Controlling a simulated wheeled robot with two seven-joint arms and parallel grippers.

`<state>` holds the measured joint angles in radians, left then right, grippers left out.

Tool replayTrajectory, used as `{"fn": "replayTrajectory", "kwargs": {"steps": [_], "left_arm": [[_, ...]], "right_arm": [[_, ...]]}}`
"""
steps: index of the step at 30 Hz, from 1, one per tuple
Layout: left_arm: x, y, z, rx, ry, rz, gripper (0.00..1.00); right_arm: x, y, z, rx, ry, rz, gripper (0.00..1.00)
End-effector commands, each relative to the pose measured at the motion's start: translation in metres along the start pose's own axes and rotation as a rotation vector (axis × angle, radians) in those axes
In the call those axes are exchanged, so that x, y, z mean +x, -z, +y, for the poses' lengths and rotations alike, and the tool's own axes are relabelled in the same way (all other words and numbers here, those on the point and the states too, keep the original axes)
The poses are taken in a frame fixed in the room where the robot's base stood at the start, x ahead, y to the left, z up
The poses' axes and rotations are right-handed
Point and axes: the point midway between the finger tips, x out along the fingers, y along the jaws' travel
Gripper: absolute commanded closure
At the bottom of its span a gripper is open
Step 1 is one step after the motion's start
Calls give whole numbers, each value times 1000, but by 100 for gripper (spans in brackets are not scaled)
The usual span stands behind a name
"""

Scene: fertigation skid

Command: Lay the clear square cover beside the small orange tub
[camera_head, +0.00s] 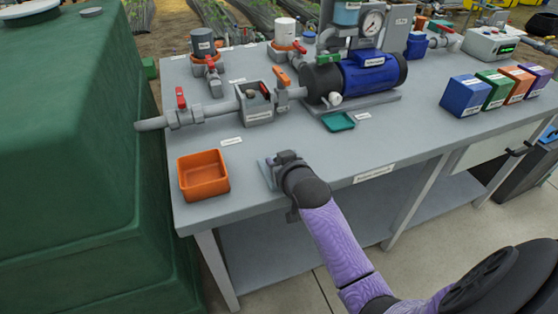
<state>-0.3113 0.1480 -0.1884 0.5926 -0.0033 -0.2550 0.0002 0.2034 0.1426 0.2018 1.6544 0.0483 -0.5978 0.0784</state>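The small orange tub (203,188) sits open on the grey bench near its front left corner. A pale, see-through square piece (266,172), which looks like the clear cover, is at the bench's front edge, right of the tub with a gap between them. My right gripper (283,160) is at this piece and hides most of it. Its fingers point down and away from me, so I cannot tell whether they grip the cover or whether it rests on the bench. My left gripper is not in view.
Behind the tub runs a grey pipe (222,108) with red-handled valves. A teal tray (338,122) and a blue pump (372,72) stand farther back. Several coloured boxes (465,96) are at the right. The bench top between the tub and the cover is clear. A large green tank (70,150) stands left.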

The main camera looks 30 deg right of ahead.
Motion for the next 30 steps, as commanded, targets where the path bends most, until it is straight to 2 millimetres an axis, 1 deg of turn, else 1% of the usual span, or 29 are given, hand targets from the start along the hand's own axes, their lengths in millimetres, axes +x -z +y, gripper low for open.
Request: {"fn": "replayTrajectory", "kwargs": {"steps": [1,2,3,4,11,14,17,21,24,27,30], "left_arm": [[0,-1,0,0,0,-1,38],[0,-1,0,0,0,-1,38],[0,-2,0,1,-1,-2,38],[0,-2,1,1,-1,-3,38],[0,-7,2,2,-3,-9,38],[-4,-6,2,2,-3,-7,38],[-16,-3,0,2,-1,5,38],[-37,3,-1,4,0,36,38],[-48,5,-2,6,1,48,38],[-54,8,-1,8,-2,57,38],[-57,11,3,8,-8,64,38]], "right_arm": [[0,0,0,0,0,0,44],[0,0,0,0,0,0,37],[0,0,0,0,0,0,29],[0,0,0,0,0,0,26],[0,0,0,0,0,0,26],[-4,5,0,0,0,1,26],[-22,7,0,0,0,1,26],[-62,10,0,0,0,1,26],[-89,9,0,1,0,0,26],[-108,7,0,1,0,0,26],[-119,5,0,1,0,-1,26]]}}
